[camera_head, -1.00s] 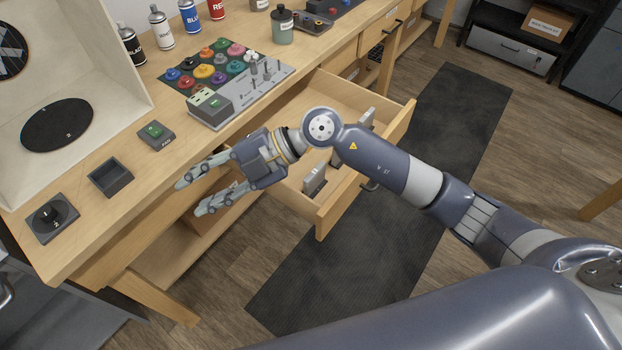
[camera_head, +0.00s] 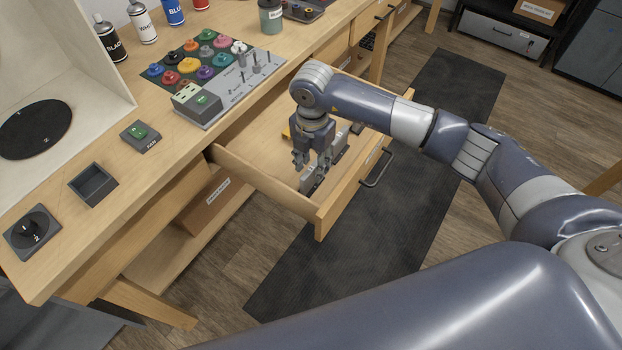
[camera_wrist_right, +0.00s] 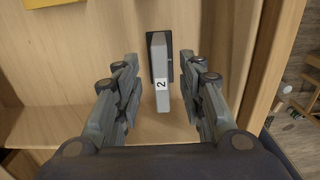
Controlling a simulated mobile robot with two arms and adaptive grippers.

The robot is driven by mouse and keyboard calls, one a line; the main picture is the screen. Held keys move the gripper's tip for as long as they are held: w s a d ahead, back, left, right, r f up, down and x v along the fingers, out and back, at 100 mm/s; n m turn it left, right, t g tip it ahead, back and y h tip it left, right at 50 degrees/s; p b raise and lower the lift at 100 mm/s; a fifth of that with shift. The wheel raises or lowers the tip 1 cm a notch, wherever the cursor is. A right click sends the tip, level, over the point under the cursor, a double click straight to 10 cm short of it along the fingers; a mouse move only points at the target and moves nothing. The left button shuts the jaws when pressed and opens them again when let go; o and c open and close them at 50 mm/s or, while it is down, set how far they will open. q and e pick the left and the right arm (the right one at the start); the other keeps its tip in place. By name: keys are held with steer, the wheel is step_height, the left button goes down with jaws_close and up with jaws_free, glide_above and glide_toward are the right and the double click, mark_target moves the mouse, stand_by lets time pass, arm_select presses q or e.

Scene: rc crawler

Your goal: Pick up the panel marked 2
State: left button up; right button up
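The panel marked 2 (camera_wrist_right: 161,88) is a thin grey plate standing on edge in a dark holder inside the drawer. In the right wrist view the right gripper (camera_wrist_right: 161,95) is open and empty. My left gripper is not in view.
The drawer's front wall and handle (camera_head: 376,168) lie just right of the gripper. Another grey panel seems to stand farther back in the drawer. A yellow thing (camera_wrist_right: 50,3) shows at the wrist view's top edge. The bench top holds colored knobs (camera_head: 190,62) and a small tray (camera_head: 93,184).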

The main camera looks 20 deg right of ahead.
mark_target(311, 179)
steer(key=f, duration=0.2)
steer(key=f+p, duration=0.1)
steer(key=f, duration=0.2)
steer(key=shift+s+a+f, duration=0.2)
steer(key=shift+f, duration=0.1)
jaws_close()
